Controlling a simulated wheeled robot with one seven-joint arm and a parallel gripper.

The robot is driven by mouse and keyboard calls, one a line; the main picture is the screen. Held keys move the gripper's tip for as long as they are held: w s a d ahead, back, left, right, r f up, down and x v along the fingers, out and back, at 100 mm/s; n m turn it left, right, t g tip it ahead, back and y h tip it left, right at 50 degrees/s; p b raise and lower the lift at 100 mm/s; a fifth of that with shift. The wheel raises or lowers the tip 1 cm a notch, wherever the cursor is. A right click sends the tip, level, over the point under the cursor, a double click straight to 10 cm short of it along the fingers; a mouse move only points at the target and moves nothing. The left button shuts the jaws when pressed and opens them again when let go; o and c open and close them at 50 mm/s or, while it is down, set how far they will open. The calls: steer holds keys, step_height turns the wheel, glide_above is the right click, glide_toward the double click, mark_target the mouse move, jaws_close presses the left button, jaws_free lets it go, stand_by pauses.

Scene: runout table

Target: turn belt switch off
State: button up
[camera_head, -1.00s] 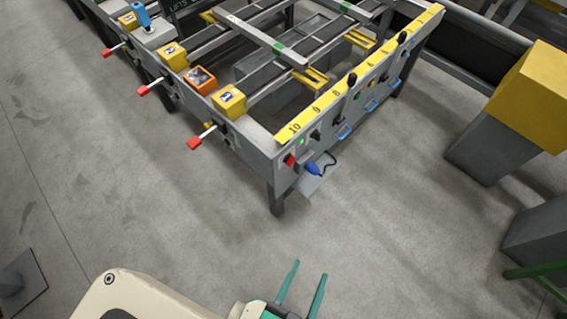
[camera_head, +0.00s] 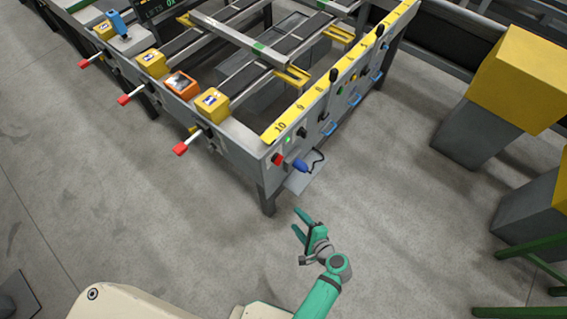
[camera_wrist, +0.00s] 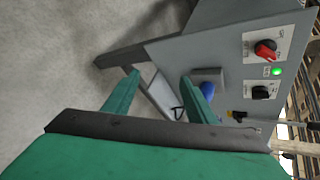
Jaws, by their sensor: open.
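The runout table's grey end panel carries a red-handled rotary switch (camera_head: 277,159), a lit green lamp (camera_head: 289,140) and a black rotary knob (camera_head: 302,132). In the wrist view the red switch (camera_wrist: 265,50) is at the upper right, with the lamp (camera_wrist: 276,71) and black knob (camera_wrist: 260,92) beside it. Their small labels are too small to read, so I cannot tell which is the belt switch. My gripper (camera_head: 299,224) is open and empty, in front of the table corner and apart from the panel. Its two green fingers (camera_wrist: 160,76) show in the wrist view.
A blue handheld piece (camera_head: 301,166) with a black cable sits at a small shelf (camera_head: 300,183) below the switches. Red-tipped levers (camera_head: 180,149) stick out on the left side. Yellow-topped grey blocks (camera_head: 518,80) stand at the right. The floor before the table is clear.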

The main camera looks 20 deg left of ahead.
steer(key=w+a+r+y, duration=0.1)
steer(key=w+r+y, duration=0.2)
steer(key=w+r, duration=0.25)
steer(key=g+y, duration=0.1)
steer(key=y, duration=0.4)
glide_toward(281, 162)
steer(key=x, duration=0.9)
steer(key=shift+d, duration=0.1)
steer(key=shift+c, duration=0.7)
steer(key=c, duration=0.9)
